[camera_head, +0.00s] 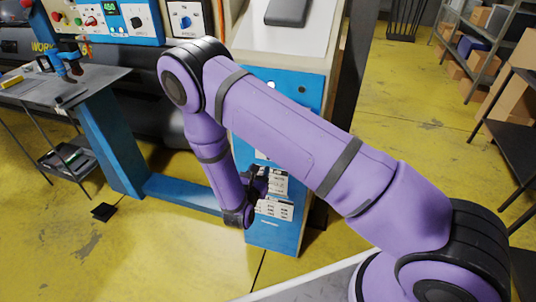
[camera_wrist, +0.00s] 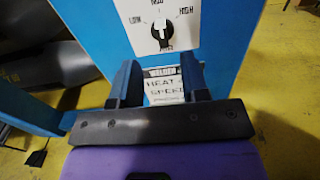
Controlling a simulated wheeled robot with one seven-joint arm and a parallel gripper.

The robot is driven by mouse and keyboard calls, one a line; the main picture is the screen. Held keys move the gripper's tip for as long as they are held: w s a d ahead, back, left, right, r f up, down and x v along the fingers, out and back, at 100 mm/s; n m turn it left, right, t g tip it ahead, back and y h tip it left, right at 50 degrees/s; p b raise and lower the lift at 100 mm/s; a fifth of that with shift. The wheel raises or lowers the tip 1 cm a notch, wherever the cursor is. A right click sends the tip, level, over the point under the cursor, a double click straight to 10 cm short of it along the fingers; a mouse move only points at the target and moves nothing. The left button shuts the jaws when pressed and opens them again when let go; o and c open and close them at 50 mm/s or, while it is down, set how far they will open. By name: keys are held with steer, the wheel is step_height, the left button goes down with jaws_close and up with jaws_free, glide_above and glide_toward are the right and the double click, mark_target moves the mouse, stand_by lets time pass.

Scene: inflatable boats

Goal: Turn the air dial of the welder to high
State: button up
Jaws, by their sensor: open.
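In the wrist view a black dial (camera_wrist: 161,31) with a white mark sits on a white plate lettered LOW at left and HIGH at right, with a word cut off at the top between them. The dial stands roughly upright, but which end is its pointer is unclear. Small lettering under it is too blurred to read. My gripper (camera_wrist: 161,74) is open and empty, below the dial and apart from it. In the head view my gripper (camera_head: 257,184) is in front of the blue welder panel (camera_head: 284,235), and my arm hides much of the panel.
A white label (camera_wrist: 165,84) reading HEAT & SPEED shows between my fingers. A control panel (camera_head: 125,20) and another knob (camera_head: 183,22) are at upper left. A work table (camera_head: 92,85) stands left. Shelves (camera_head: 486,60) with boxes are right; yellow floor (camera_head: 385,115) lies between.

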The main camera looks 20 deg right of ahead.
steer(key=x, duration=0.9)
jaws_close()
